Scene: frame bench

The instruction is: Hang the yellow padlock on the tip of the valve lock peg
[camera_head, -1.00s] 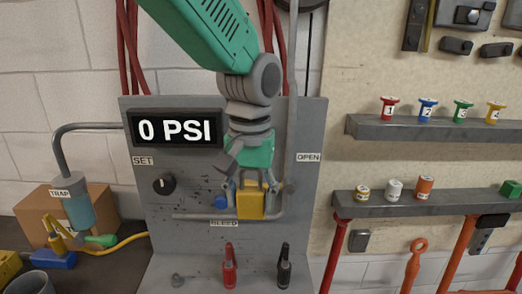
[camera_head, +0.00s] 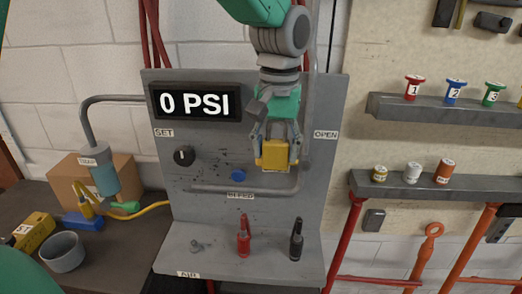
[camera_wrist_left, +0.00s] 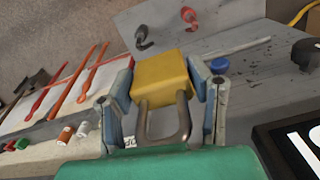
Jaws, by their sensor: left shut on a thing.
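The yellow padlock (camera_head: 276,154) is held in my left gripper (camera_head: 276,146), in front of the grey panel (camera_head: 215,240), right of and above a blue round part (camera_head: 238,175). In the left wrist view the padlock's yellow body (camera_wrist_left: 160,77) sits between the two fingers of my left gripper (camera_wrist_left: 168,90), which are shut on it. Its grey shackle (camera_wrist_left: 183,125) points back toward the wrist. I cannot make out the valve lock peg for sure; the padlock and gripper cover part of the panel. My right gripper is not in view.
A grey pipe (camera_head: 225,189) runs across the panel below the padlock. A red clip (camera_head: 243,238) and a black clip (camera_head: 296,240) stand on the panel's ledge. Shelves (camera_head: 445,184) with small cans are at the right. A box (camera_head: 120,175) is at the left.

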